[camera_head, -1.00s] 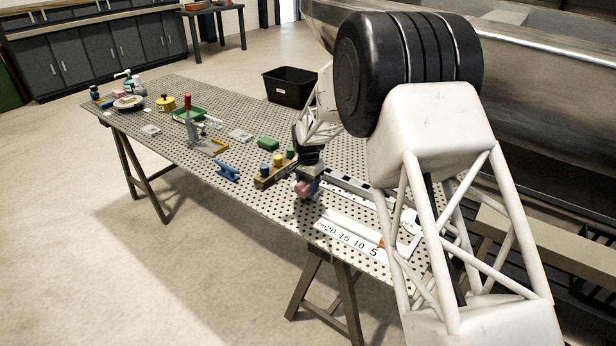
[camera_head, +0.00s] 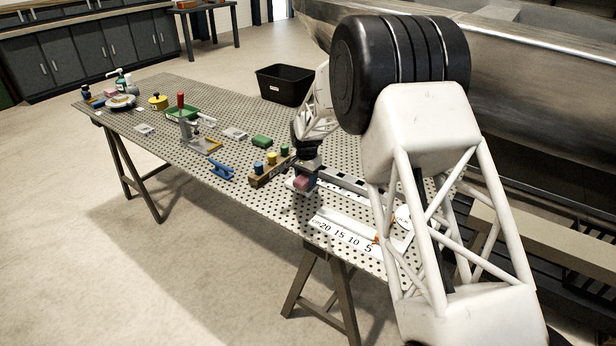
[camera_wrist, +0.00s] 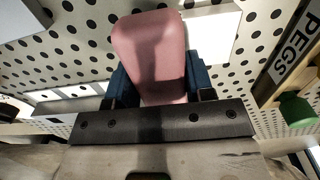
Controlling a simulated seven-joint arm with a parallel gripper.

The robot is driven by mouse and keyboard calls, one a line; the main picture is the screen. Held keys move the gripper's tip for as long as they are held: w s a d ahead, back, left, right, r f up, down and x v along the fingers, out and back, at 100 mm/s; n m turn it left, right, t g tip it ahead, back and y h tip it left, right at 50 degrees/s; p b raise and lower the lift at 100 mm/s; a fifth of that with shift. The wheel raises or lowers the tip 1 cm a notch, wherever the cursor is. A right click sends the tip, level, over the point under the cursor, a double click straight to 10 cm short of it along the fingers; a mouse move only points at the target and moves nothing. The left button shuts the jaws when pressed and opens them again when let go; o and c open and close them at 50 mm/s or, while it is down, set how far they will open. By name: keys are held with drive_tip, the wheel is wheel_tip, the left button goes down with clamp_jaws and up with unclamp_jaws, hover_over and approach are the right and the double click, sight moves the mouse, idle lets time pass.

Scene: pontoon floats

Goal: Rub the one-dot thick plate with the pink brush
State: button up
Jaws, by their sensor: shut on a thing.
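My gripper (camera_wrist: 150,95) is shut on the pink brush (camera_wrist: 152,50), whose rounded pink body stands out beyond the dark blue fingers in the wrist view. In the head view the pink brush (camera_head: 302,183) is low over the perforated table, just right of the peg block. A plain white plate (camera_wrist: 216,36) lies partly behind the brush in the wrist view. No dot shows on its visible part, so I cannot tell whether it is the one-dot thick plate. I cannot tell whether the brush touches it.
The peg block (camera_head: 262,180) with blue, yellow and green pegs stands close left of my gripper. A blue clamp-like piece (camera_head: 221,170), a red-handled tool (camera_head: 182,112) and a green block (camera_head: 262,141) lie farther left. A white ruler (camera_head: 343,236) lies in front; a black bin (camera_head: 285,85) is behind.

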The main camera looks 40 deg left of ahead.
drive_tip(key=shift+s, duration=1.05)
drive_tip(key=shift+s+r, duration=0.15)
drive_tip(key=shift+r, duration=3.95)
